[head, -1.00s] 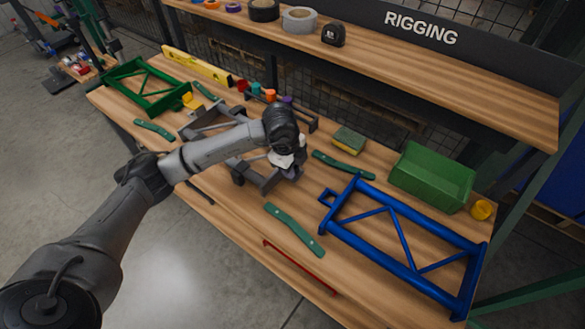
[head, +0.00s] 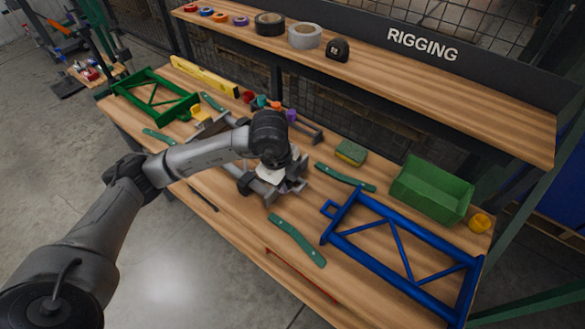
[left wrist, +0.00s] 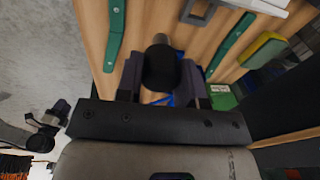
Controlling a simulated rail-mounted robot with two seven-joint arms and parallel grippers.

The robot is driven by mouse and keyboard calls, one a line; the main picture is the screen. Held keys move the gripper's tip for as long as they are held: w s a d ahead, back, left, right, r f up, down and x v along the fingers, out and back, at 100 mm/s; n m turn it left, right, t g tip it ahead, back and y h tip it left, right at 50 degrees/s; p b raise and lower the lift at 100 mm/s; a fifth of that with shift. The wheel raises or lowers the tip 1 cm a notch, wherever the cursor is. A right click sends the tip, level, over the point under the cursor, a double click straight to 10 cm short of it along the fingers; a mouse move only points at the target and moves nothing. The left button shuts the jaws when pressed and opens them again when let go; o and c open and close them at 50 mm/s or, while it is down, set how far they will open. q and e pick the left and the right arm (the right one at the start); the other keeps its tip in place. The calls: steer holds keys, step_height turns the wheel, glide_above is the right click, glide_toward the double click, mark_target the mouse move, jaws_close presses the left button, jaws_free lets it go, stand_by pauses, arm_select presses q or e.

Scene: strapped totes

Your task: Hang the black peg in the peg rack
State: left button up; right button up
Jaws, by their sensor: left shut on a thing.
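My left gripper (left wrist: 160,88) is shut on the black peg (left wrist: 161,66), whose dark rounded end shows between the two fingers in the left wrist view. In the head view my left wrist is over the middle of the bench and hides most of the fingers; the peg cannot be made out there. The peg rack (head: 309,131) is a dark bar at the back of the bench, behind my wrist. Red, teal, orange and purple pegs (head: 291,115) show along it; my arm partly covers it. My right gripper is not in view.
A blue frame (head: 395,235), a green bin (head: 432,188) and a sponge (head: 351,152) lie to the right. A green frame (head: 155,95) and yellow level (head: 204,75) are at the far left. Several green strips (head: 297,240) lie about. A shelf (head: 420,88) overhangs the back.

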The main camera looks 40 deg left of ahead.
arm_select(q)
steer(key=s+d+r+p, duration=0.1)
steer(key=s+r+p, duration=0.3)
steer(key=r, duration=0.4)
steer(key=shift+s+d+p, duration=0.15)
steer(key=shift+d+p, duration=0.15)
steer(key=shift+p, duration=0.2)
stand_by(0.4)
